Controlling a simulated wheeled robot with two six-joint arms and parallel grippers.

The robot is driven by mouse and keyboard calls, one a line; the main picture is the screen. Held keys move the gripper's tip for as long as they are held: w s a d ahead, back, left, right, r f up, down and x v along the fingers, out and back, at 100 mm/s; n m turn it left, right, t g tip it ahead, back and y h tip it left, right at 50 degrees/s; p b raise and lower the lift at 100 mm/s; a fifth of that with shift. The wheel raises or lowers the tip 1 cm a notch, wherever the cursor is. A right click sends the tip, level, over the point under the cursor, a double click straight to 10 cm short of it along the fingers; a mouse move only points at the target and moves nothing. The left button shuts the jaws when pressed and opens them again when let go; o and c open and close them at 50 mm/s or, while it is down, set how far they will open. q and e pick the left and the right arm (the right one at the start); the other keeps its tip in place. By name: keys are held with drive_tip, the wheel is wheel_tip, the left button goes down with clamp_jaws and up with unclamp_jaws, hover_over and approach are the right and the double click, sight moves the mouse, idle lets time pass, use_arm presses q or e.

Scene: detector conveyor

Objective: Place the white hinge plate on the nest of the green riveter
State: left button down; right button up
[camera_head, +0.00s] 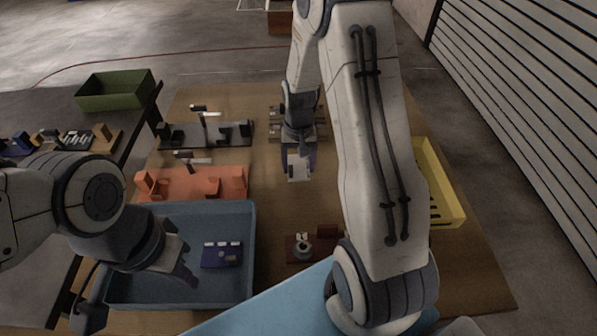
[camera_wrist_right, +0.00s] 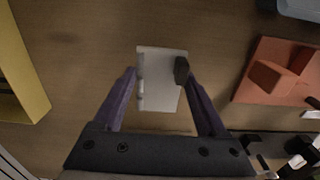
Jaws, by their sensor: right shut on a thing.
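The white hinge plate (camera_head: 298,170) is held in my right gripper (camera_head: 298,156) above the wooden table. In the right wrist view the plate (camera_wrist_right: 160,95) lies between the two fingertips (camera_wrist_right: 160,74), with rounded knuckles along its left side and a dark block at its right side. My left gripper (camera_head: 180,268) is over the blue tray; its finger gap is not clear. No plainly green riveter shows. A greyish fixture (camera_head: 275,122) behind my right gripper is partly hidden by the arm, and I cannot tell whether it is the riveter.
A dark fixture (camera_head: 180,136) and an orange fixture (camera_head: 205,183) stand left of the plate. The blue tray (camera_head: 249,235) holds a dark blue part (camera_head: 222,256). A dark red fixture (camera_head: 325,234) is nearer. A yellow bin (camera_head: 450,205) is right, a green bin (camera_head: 115,100) far left.

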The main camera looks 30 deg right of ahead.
sight(298, 170)
drive_tip(key=shift+w+f, duration=0.1)
drive_tip(key=shift+f, duration=1.95)
drive_tip(key=shift+f, duration=0.25)
drive_tip(key=o, duration=1.5)
drive_tip(key=shift+r, duration=0.1)
drive_tip(key=shift+r, duration=0.1)
